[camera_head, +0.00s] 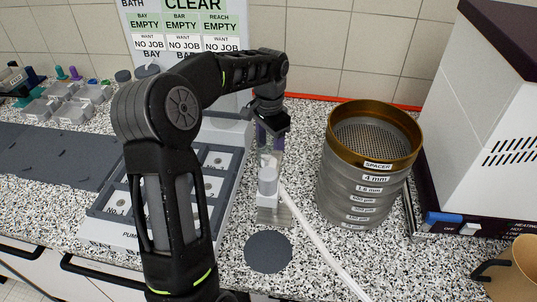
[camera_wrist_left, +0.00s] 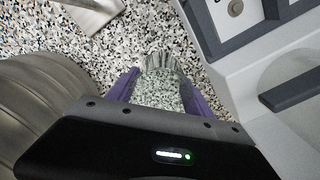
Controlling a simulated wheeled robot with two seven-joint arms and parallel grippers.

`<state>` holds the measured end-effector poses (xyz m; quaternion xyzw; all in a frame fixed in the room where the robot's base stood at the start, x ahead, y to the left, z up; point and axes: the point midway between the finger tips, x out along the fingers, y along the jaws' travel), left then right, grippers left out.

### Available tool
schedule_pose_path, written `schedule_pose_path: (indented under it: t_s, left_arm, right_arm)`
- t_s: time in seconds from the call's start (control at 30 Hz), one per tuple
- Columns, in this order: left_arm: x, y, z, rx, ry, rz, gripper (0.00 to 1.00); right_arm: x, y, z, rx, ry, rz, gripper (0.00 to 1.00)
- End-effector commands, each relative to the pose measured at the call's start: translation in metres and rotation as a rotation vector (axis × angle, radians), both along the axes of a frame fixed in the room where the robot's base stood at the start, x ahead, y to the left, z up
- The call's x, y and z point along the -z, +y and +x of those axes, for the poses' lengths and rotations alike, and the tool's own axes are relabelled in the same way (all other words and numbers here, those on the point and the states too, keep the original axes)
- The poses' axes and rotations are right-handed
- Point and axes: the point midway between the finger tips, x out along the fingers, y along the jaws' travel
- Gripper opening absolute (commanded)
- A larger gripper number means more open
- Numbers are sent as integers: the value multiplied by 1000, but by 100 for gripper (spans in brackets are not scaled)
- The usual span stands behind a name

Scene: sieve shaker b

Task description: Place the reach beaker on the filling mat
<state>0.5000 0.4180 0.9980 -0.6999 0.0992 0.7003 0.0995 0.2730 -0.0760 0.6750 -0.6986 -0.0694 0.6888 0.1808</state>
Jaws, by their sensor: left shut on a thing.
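My left gripper (camera_head: 269,136), with purple finger pads, hangs in the air at the end of my bent left arm, behind a small pale stand. In the left wrist view it (camera_wrist_left: 158,92) is shut on a clear glass beaker (camera_wrist_left: 160,68), which I take to be the reach beaker. The speckled counter shows through the glass. In the head view the beaker is hard to make out below the fingers. A round dark grey mat (camera_head: 268,252), likely the filling mat, lies bare on the counter in front of the stand. My right gripper is not in view.
A stack of sieves with a brass top ring (camera_head: 376,162) stands right of the gripper. A grey compartment tray (camera_head: 222,217) is at left. A tan container (camera_head: 515,272) is at lower right.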

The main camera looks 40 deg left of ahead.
Motion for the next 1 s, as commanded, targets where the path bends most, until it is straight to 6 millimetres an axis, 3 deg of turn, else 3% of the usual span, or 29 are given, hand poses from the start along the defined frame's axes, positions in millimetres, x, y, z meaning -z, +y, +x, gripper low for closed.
schedule_pose_path:
  t_s: [0.23, 0.5, 0.9, 0.93, 1.0]
  left_arm:
    - [4, 0, 0, 0, 1, -1, 16]
    - [36, 0, 0, 0, 1, -1, 16]
    - [42, 0, 0, 0, -1, 0, 16]
    - [41, 0, 0, 0, -1, 0, 62]
    - [40, 0, 0, 0, 0, -1, 68]
  right_arm:
    - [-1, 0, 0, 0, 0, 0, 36]
    - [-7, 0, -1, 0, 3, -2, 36]
    - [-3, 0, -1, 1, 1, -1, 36]
    - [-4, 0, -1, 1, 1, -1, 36]
    - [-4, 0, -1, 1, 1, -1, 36]
